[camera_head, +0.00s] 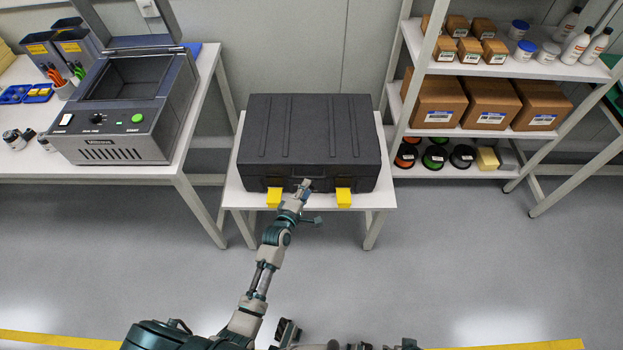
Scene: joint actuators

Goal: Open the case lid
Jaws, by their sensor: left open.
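The black case (310,135) lies on a small white table, with its ribbed lid shut. Two yellow latches sit on its front edge, a left one (274,198) and a right one (343,198). A dark handle (311,185) is between them. My left gripper (304,187) is open at the front of the case, between the latches and by the handle's left part. Whether it touches the case is not clear. Dark parts at the bottom edge (287,333) look like my right arm and gripper, mostly cut off.
The small white table (232,195) has little free room around the case. A bench at the left holds a grey machine (130,105) with its cover raised. A shelf rack (480,132) at the right holds boxes, bottles and spools. The floor in front is clear.

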